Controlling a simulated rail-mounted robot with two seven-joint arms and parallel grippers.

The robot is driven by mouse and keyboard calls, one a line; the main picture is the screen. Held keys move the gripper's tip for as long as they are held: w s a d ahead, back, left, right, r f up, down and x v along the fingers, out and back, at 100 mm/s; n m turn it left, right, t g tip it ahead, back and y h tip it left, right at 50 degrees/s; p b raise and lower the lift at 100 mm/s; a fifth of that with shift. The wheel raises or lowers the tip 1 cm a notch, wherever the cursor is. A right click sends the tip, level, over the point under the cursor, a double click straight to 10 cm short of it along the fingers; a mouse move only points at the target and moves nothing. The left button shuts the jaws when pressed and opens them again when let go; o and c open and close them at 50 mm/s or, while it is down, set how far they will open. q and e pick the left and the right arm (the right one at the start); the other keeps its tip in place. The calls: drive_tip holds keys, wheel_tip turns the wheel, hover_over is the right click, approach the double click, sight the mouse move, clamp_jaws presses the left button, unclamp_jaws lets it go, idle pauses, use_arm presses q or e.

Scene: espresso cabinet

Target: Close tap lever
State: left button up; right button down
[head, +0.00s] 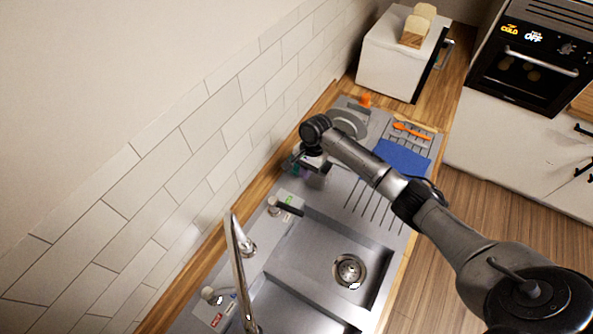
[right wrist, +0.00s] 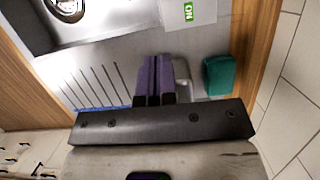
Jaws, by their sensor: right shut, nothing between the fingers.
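The silver tap (head: 238,262) arches over the sink. A dark lever (head: 287,206) sticks out over the sink's back ledge, beside a green label (head: 292,198). A red label (head: 217,320) lies on the same ledge at the lower left, near a small pale knob (head: 211,295). My right gripper (head: 303,168) is above the ledge, beyond the dark lever and apart from it. In the right wrist view its purple fingers (right wrist: 155,80) are shut together with nothing between them. The green label (right wrist: 188,12) shows at the top there; the lever is not visible. My left gripper is out of view.
A green sponge (right wrist: 218,75) lies beside the fingers in the wrist view. A blue cloth (head: 402,157) and an orange utensil (head: 411,131) lie on the drainboard. The basin with its drain (head: 348,270) is empty. A tiled wall (head: 165,160) borders the ledge.

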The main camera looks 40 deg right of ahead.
drive_tip(key=shift+d+r, duration=0.1)
drive_tip(key=shift+r, duration=0.2)
